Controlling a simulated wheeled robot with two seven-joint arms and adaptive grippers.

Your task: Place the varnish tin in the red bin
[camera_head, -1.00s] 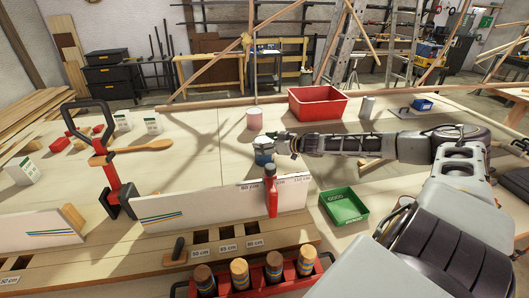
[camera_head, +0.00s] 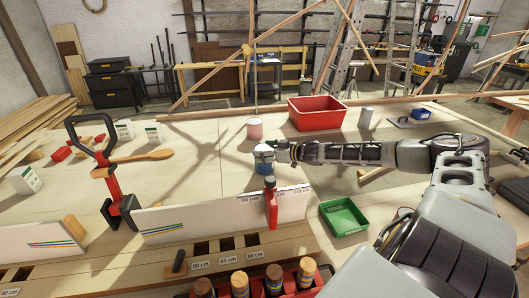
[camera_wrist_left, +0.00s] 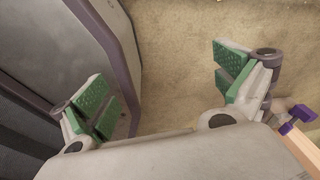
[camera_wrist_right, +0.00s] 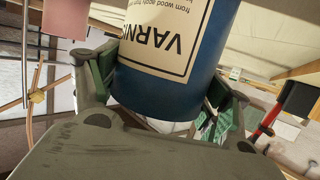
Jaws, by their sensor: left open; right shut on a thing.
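The varnish tin, blue with a cream label, shows in the head view (camera_head: 263,162) near the middle of the bench. It fills the top of the right wrist view (camera_wrist_right: 165,70), its label upside down there. My right gripper (camera_wrist_right: 160,95) is shut around its sides; in the head view it reaches the tin from the right. I cannot tell whether the tin's base touches the bench. The red bin (camera_head: 318,121) stands farther back and to the right, open at the top. My left gripper (camera_wrist_left: 165,88) is open and empty, seen only in the left wrist view.
A pink cylinder (camera_head: 254,128) stands between the tin and the back edge, left of the bin. A grey cylinder (camera_head: 366,118) stands right of the bin.

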